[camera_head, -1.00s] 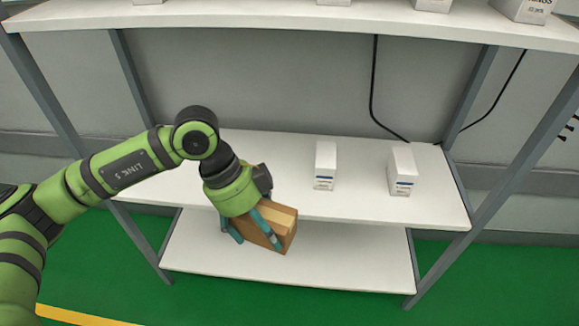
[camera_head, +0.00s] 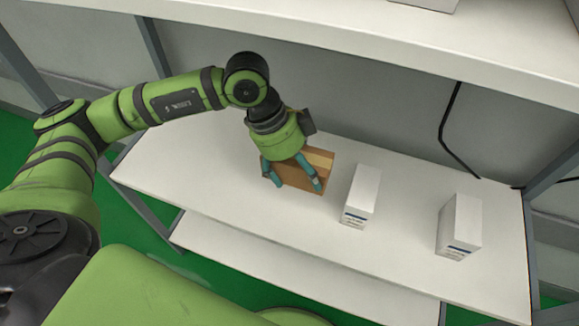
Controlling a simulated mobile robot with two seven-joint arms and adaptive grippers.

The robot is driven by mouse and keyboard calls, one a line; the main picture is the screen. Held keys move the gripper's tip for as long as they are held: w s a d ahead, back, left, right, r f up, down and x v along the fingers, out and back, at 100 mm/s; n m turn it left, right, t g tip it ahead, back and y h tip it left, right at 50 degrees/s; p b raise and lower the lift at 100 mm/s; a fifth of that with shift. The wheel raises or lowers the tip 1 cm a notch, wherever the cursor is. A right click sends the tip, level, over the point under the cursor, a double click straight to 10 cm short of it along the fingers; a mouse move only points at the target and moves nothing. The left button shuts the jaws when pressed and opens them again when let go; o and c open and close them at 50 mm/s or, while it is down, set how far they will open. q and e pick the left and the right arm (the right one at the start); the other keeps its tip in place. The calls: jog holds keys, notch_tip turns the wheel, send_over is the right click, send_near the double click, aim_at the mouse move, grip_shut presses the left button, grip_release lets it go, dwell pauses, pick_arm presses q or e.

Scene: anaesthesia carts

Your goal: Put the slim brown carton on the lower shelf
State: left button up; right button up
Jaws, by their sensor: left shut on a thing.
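The brown carton (camera_head: 318,160) is in the fingers of my left gripper (camera_head: 291,178). The gripper points down and is shut on the carton, with its teal fingers across the side. The carton shows over the left-middle part of the middle shelf (camera_head: 270,232), left of the white boxes. I cannot tell whether its underside touches the shelf. A lower shelf (camera_head: 260,268) shows below the front edge of the middle one. My right gripper is not in view.
Two white boxes stand on the middle shelf, one near the carton (camera_head: 361,196) and one further right (camera_head: 460,226). The upper shelf (camera_head: 400,50) overhangs the back. A black cable (camera_head: 444,130) hangs at the back right. The shelf's left part is clear.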

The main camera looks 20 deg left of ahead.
pick_arm(q)
jog(key=w+a+f, duration=0.1)
jog(key=a, duration=0.1)
jog(key=w+a+f, duration=0.1)
jog(key=a+f, duration=0.1)
jog(key=a, duration=0.1)
jog(key=w+a+f, duration=0.1)
jog(key=a+f, duration=0.1)
jog(key=a, duration=0.1)
jog(key=shift+a+f, duration=0.1)
jog(key=shift+f, duration=2)
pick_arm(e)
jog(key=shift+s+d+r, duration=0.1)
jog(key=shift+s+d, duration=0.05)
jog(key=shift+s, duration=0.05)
pick_arm(q)
jog(key=shift+f, duration=0.1)
jog(key=shift+f, duration=0.5)
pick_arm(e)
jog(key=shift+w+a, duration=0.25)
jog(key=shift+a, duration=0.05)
